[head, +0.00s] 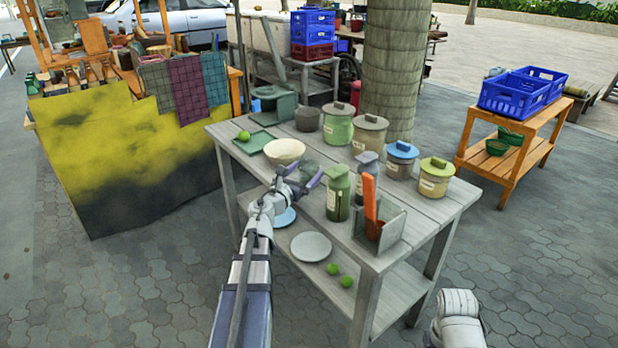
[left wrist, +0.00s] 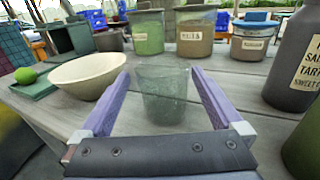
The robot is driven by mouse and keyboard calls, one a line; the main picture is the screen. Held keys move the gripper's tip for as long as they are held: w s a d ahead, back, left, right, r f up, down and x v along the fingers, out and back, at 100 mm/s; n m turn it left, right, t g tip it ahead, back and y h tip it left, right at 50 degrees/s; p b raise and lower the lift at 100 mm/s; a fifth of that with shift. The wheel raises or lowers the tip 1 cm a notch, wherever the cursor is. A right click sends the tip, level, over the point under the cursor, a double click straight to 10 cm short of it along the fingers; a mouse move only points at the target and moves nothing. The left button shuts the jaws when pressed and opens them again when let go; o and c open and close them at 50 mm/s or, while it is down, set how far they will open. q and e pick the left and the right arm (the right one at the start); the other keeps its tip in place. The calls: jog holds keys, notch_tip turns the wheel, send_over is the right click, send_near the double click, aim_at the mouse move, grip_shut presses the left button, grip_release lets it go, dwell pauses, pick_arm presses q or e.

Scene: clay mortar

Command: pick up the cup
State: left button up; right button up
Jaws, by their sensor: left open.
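A grey-green, see-through cup (left wrist: 163,98) stands upright on the grey wooden table (head: 418,222). In the head view the cup (head: 311,172) is partly hidden by my left gripper (head: 299,177). In the left wrist view my left gripper (left wrist: 160,76) is open, with one purple finger on each side of the cup. I cannot tell whether either finger touches it. My right gripper is not in view; only a white part of my right arm shows at the lower right of the head view.
A cream bowl (left wrist: 88,76) stands close left of the cup. Behind are lidded jars (head: 370,134); dark bottles (head: 338,192) stand to the right. A green tray (head: 254,143) holds a green ball. A lower shelf carries a plate (head: 311,246).

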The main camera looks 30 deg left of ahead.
aim_at(313, 165)
pick_arm(q)
jog(key=w, duration=0.4)
jog(key=shift+w+d, duration=0.1)
jog(key=shift+w, duration=0.3)
jog(key=shift+c, duration=0.2)
jog(key=c, duration=1.2)
